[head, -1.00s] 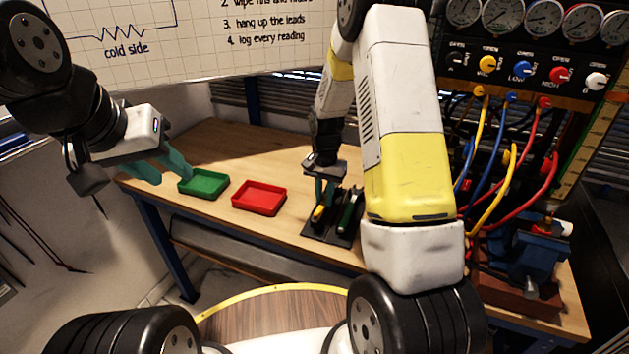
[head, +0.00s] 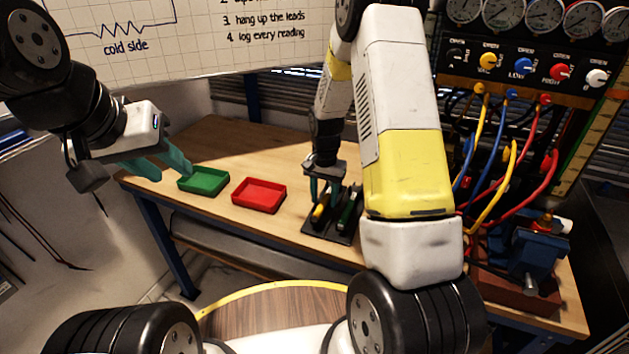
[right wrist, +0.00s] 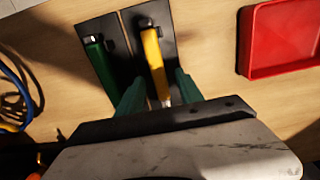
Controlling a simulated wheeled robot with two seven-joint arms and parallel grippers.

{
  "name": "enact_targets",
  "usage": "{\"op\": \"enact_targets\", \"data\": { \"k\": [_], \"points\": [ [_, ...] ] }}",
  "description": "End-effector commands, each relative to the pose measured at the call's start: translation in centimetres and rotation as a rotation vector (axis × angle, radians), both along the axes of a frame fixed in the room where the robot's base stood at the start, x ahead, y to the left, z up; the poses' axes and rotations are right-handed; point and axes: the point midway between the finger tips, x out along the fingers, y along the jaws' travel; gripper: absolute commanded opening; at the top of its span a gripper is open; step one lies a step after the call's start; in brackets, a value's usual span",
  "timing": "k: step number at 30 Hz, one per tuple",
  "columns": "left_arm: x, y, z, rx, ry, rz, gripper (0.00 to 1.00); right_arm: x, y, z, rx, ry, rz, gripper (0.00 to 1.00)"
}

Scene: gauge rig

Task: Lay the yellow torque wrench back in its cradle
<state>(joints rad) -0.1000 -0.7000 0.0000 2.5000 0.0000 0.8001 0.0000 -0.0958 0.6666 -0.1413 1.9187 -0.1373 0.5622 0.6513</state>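The yellow torque wrench (head: 320,211) lies along a black cradle plate (head: 318,230) on the bench; its yellow handle also shows in the right wrist view (right wrist: 154,60). The dark clip at its far end appears to hold the handle. My right gripper (head: 325,190) is over the wrench, and its green fingers (right wrist: 160,82) stand apart on either side of the handle with gaps showing. The wrench's near end is hidden behind the gripper. My left gripper (head: 174,172) is open and empty, left of the green tray.
A green-handled tool (right wrist: 101,62) lies on a neighbouring black plate. A red tray (head: 259,195) and a green tray (head: 203,181) stand to the left. Coloured hoses (head: 505,165) and a blue vise (head: 535,255) are at right. Bare bench lies behind the trays.

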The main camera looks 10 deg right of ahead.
Motion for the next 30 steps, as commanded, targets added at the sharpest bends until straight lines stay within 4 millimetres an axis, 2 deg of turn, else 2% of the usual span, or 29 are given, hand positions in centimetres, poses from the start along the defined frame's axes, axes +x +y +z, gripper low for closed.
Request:
{"op": "enact_targets", "data": {
  "k": [8,21,30],
  "points": [
    [0.0,0.0,0.0,0.000,0.000,0.000,0.37,0.0,0.0,0.4,0.000,0.000,0.000,0.43],
    [0.0,0.0,0.0,0.000,0.000,0.000,0.37,0.1,0.0,7.0,0.000,-0.002,0.000,0.43],
    [0.0,0.0,0.0,0.000,0.000,0.000,0.37,0.0,0.0,7.8,0.000,0.000,0.000,0.43]
  ]
}}
